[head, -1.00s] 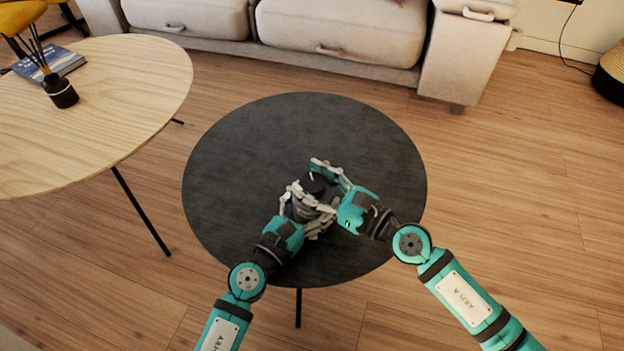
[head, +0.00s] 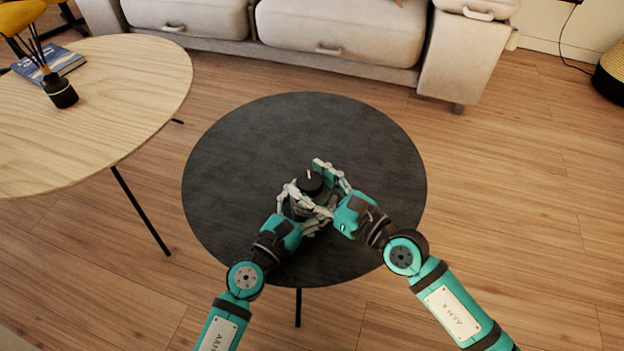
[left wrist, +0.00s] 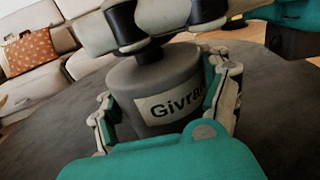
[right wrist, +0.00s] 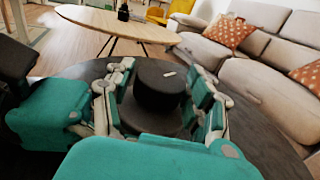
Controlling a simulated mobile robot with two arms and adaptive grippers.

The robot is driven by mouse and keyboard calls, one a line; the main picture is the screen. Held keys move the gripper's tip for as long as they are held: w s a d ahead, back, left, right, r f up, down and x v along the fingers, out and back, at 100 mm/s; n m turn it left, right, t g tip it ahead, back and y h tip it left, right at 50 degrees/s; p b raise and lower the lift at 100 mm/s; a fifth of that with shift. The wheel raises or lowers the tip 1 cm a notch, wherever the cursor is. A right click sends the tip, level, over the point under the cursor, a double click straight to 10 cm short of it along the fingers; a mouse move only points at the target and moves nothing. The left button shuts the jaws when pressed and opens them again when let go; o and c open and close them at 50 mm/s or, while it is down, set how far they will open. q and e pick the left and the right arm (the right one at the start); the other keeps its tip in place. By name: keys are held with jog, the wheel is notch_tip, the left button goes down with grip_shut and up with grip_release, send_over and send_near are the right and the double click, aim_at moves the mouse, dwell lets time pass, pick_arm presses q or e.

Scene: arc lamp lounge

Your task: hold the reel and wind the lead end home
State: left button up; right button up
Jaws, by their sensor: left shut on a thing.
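The reel is a grey drum with a white label reading "Givra…" (left wrist: 165,88) in the left wrist view. It stands upright on the dark round table (head: 235,150). Its black top knob (head: 310,184) carries a short white mark and also shows in the right wrist view (right wrist: 158,85). My left gripper (head: 305,206) is shut on the reel's body, a finger on each side. My right gripper (head: 334,180) is open, its fingers on either side of the knob; narrow gaps seem to show between them and the knob (right wrist: 160,95). I cannot make out a lead end.
The rest of the dark table top is bare. A light wooden table (head: 120,85) at the left bears a reed diffuser (head: 60,92) and a book (head: 52,62). A pale sofa (head: 340,35) stands behind. A woven basket (head: 610,75) is at the far right.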

aim_at(301, 214)
pick_arm(q)
jog(key=shift+d, duration=0.1)
pick_arm(e)
jog(key=shift+o, duration=1.1)
pick_arm(q)
jog(key=shift+s, duration=0.1)
pick_arm(e)
jog(key=shift+o, duration=0.3)
pick_arm(q)
jog(key=shift+d, duration=0.1)
pick_arm(e)
jog(key=shift+d, duration=0.1)
jog(key=v, duration=1.2)
pick_arm(q)
jog(key=o, duration=1.5)
jog(key=shift+s, duration=0.1)
jog(key=shift+v, duration=3.95)
